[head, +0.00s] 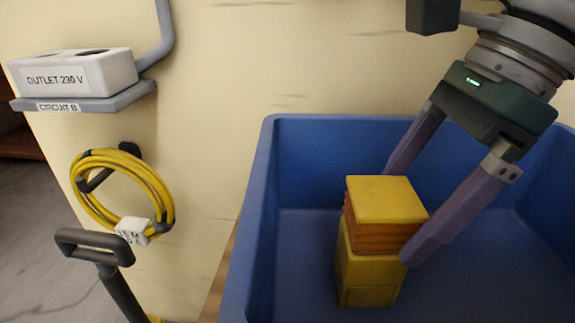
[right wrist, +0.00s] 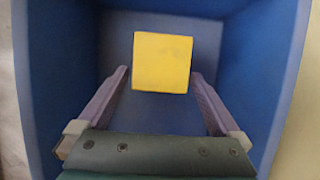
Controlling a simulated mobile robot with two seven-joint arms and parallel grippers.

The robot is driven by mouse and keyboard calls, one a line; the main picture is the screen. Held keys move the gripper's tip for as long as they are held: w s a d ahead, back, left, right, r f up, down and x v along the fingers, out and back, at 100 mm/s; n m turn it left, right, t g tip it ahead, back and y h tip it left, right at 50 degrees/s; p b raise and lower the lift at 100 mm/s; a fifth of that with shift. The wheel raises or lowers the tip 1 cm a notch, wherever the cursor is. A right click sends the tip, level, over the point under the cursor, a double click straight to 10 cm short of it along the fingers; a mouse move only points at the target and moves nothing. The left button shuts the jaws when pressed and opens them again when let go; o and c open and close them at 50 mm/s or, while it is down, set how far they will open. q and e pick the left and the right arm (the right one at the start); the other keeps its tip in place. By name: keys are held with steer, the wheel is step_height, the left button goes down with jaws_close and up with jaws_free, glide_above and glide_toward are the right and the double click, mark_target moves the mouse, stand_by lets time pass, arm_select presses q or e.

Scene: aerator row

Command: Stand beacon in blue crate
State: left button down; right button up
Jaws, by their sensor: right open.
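The beacon (head: 378,268) is a yellow block-shaped post with an orange ribbed band below its yellow top. It stands upright inside the blue crate (head: 262,190), on the crate's floor. My right gripper (head: 395,215) is above the crate floor with its purple fingers spread on either side of the beacon's upper part. The near finger partly overlaps the beacon's right edge. In the right wrist view, the beacon's square yellow top (right wrist: 162,62) sits between and beyond the two open fingertips (right wrist: 160,72). My left gripper is not in view.
A white outlet box (head: 75,72) sits on a grey wall shelf at the left. A coiled yellow cable (head: 122,190) hangs on the wall below it. A dark handle (head: 95,243) stands at the lower left. The crate floor around the beacon is clear.

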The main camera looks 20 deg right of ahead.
steer(key=p+v, duration=0.1)
steer(key=v, duration=0.5)
